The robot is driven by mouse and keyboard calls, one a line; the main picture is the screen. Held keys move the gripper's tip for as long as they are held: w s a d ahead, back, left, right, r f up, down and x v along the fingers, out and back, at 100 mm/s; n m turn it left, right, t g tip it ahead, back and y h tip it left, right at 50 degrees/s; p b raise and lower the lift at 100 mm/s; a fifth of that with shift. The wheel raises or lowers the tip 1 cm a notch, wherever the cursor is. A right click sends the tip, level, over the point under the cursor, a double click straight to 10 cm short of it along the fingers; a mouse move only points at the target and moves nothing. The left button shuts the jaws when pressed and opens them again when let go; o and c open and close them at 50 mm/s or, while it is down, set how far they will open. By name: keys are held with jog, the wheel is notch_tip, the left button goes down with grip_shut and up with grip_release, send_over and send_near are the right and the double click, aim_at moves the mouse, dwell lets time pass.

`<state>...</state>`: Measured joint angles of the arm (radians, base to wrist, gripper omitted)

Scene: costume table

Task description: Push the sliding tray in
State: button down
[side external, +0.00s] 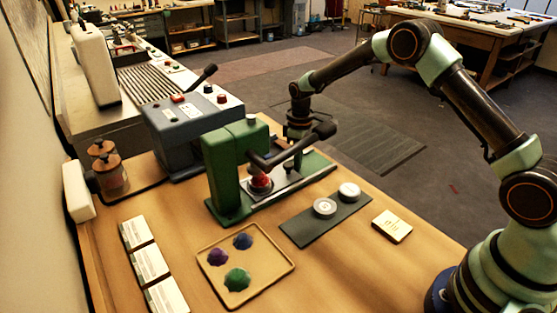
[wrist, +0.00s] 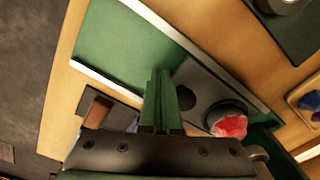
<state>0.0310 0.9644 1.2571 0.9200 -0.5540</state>
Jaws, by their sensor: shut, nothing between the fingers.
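In the wrist view the tray (wrist: 200,84) shows a dark round recess and a cup holding a red faceted piece (wrist: 230,122). The red piece also shows below the press head (side external: 261,183). A brown block (wrist: 97,109) lies left of the fingers. My gripper (wrist: 160,78) is shut and empty over the tray; whether it touches is unclear.
A tan tray with colored pieces (side external: 265,277) and several white cards (side external: 150,264) lie nearer left. A grey machine (side external: 190,135) stands behind.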

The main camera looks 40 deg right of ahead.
jog(key=shift+a, duration=0.55)
jog(key=shift+d+r, duration=0.2)
jog(key=shift+r, duration=0.8)
jog(key=shift+d+r, duration=0.25)
jog(key=shift+r, duration=0.75)
jog(key=shift+d+r, duration=0.2)
jog(key=shift+r, duration=0.8)
jog(key=shift+r, duration=0.1)
jog(key=s+d+r+m+t, duration=0.15)
jog(key=s+r, duration=0.25)
jog(key=r, duration=0.4)
jog(key=s+d+r+m, duration=0.2)
jog(key=s+r+m, duration=0.1)
jog(key=r, duration=0.4)
jog(key=s+a+r+t, duration=0.1)
jog(key=s+a+t, duration=0.1)
jog(key=s, duration=0.6)
jog(key=s+a+r+m+t, duration=0.1)
jog(key=s+a+t, duration=0.1)
jog(key=s, duration=0.6)
jog(key=shift+s+a+r, duration=0.2)
jog(key=shift+s+a, duration=0.05)
jog(key=shift+a, duration=0.4)
